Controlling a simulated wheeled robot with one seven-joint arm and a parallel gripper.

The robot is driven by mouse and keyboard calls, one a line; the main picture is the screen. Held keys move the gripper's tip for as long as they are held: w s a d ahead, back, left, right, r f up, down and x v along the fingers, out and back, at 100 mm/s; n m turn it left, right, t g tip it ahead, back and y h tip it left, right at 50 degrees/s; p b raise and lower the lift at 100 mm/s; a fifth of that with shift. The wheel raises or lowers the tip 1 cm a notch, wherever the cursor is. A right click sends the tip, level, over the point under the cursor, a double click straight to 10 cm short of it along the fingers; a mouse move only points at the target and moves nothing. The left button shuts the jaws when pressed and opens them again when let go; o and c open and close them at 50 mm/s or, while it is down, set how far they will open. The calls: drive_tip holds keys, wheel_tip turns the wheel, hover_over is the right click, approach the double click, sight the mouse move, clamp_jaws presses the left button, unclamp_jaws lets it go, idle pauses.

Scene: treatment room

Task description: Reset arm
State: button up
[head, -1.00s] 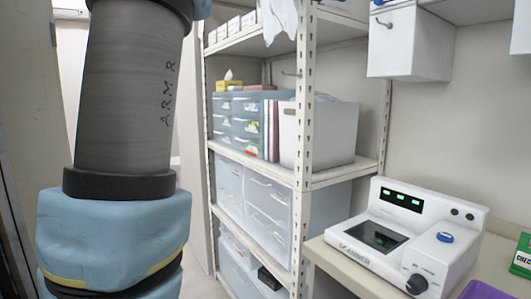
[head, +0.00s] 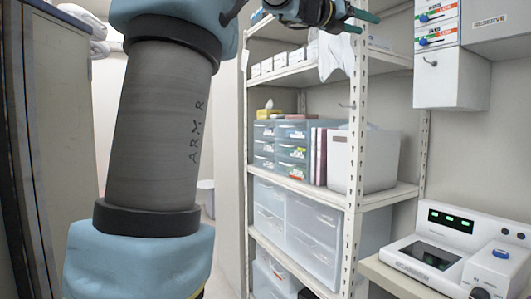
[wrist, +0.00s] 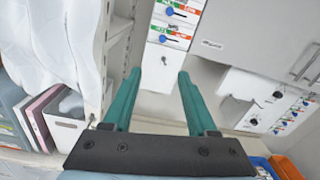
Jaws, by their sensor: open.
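My gripper (head: 358,22) is at the top of the head view, raised in front of the upper shelves. In the wrist view its two green fingers (wrist: 159,85) are spread apart with nothing between them. My grey and blue arm fills the left of the head view.
A metal shelf rack (head: 355,130) holds drawer units (head: 283,145) and a white bin (head: 362,160). A white scanner (head: 455,250) stands on the counter at the lower right. Wall boxes with blue switches (head: 437,40) hang at the upper right. White cloth (wrist: 55,45) hangs left of my fingers.

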drive_tip(key=w+a+f+n+t+y, duration=0.4)
drive_tip(key=a+f+n, duration=0.3)
drive_tip(key=f+n, duration=0.35)
drive_tip(key=w+a+f+n+t+y, duration=0.2)
drive_tip(key=w+a+f+n+y, duration=0.2)
drive_tip(key=w+a+f+n, duration=0.5)
drive_tip(key=s+a+f+n+g+y, duration=0.1)
drive_tip(key=s+a+f+n+y, duration=0.1)
drive_tip(key=f+n, duration=0.3)
drive_tip(key=s+a+f+n+y, duration=0.2)
drive_tip(key=f+n, duration=0.2)
drive_tip(key=f, duration=0.3)
drive_tip(key=s+a+f+n+g+y, duration=0.25)
drive_tip(key=s+a+f+n, duration=0.3)
drive_tip(key=f, duration=0.35)
drive_tip(key=s+a+f+n+g+y, duration=0.1)
drive_tip(key=s+a+f+n+g, duration=0.25)
drive_tip(key=s+f, duration=0.4)
drive_tip(key=s+a+f+n+g, duration=0.2)
drive_tip(key=s+f+n+g, duration=0.3)
drive_tip(key=s+f+n, duration=0.3)
drive_tip(key=s+f, duration=0.4)
drive_tip(key=s, duration=0.3)
drive_tip(key=shift+s+a+f+g, duration=0.3)
drive_tip(key=shift+a, duration=0.1)
